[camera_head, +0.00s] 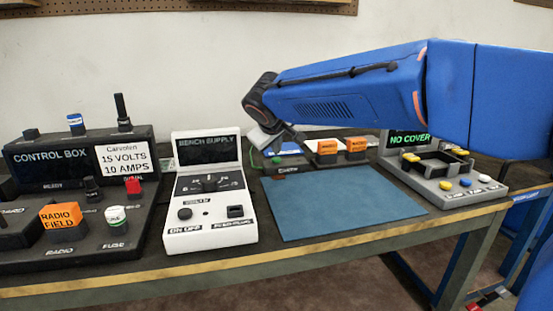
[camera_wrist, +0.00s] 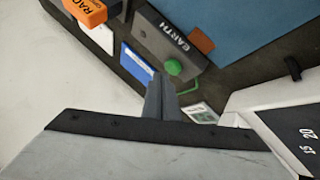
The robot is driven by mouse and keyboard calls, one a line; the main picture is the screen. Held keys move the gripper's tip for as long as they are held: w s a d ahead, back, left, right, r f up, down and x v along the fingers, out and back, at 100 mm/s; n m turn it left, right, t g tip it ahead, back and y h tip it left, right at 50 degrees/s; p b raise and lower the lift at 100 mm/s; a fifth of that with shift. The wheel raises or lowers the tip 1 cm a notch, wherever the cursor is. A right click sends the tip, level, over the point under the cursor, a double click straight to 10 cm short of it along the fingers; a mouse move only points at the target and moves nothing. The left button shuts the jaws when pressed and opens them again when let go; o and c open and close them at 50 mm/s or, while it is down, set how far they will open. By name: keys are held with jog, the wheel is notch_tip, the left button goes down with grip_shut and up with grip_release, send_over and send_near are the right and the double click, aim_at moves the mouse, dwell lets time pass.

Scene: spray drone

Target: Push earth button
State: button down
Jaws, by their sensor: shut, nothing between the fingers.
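The earth button is a green round knob (camera_wrist: 173,67) beside the white EARTH lettering on a dark grey box (camera_wrist: 160,38) in the wrist view. In the head view the green knob (camera_head: 276,160) shows small at the left end of that box, behind the blue mat. My gripper (camera_wrist: 163,80) is shut and empty, its fingertips close to the green knob in the wrist view. I cannot tell whether they touch it. In the head view my gripper (camera_head: 290,137) hangs at the back of the bench above the box, partly hidden by my wrist.
A white bench supply (camera_head: 210,210) stands just left of the box. Orange radio blocks (camera_head: 327,147) are on its right. A blue mat (camera_head: 340,203) lies clear in front. A control box (camera_head: 60,165) is far left, and a grey button unit (camera_head: 440,175) stands right.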

aim_at(276, 160)
jog(key=shift+f, duration=0.15)
jog(key=shift+f, duration=0.45)
dwell(0.7)
dwell(0.3)
jog(key=shift+r, duration=0.6)
notch_tip(276, 160, up, 6)
dwell(0.7)
